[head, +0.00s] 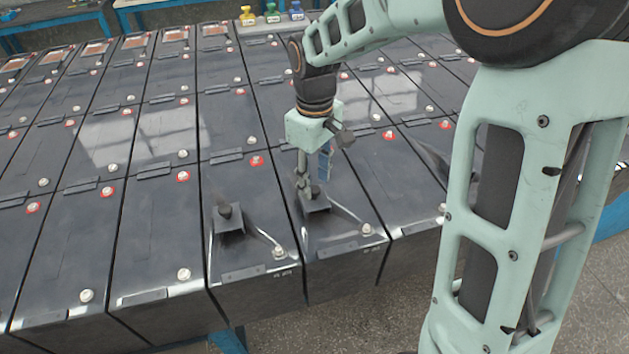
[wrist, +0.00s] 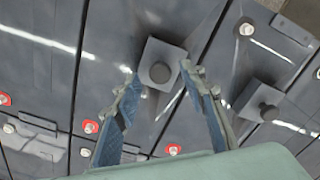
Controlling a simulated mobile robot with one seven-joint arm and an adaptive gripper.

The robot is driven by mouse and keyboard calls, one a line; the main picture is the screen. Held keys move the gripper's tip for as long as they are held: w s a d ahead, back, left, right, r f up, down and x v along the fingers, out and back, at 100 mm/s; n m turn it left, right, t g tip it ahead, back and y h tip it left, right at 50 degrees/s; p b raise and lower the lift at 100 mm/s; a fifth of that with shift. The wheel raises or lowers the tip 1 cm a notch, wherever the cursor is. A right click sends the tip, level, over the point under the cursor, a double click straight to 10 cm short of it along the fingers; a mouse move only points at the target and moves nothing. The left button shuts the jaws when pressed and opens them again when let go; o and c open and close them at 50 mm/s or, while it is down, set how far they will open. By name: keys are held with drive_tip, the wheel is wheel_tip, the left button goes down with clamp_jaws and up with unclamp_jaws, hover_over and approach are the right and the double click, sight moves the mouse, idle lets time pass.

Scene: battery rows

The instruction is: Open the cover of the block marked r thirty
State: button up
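Two front-row blocks carry a dark square cover with a round knob: the left cover (head: 229,227) and the right cover (head: 313,205). Small print on the front blocks is too small to read, so I cannot tell which is r thirty. My gripper (head: 312,181) points down just over the right cover's knob. In the wrist view my gripper (wrist: 158,78) is open, its two blue-padded fingers apart, with one knob (wrist: 160,72) between the fingertips. I see no finger touching it. The other knobbed cover (wrist: 266,100) lies to the right there.
Rows of black battery blocks (head: 150,240) fill the table, with metal terminals and red-ringed posts (head: 257,160) standing up. Yellow, green and blue bottles (head: 272,13) stand at the back. Grey floor (head: 330,330) lies beyond the front edge.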

drive_tip(key=shift+f, duration=0.7)
clamp_jaws()
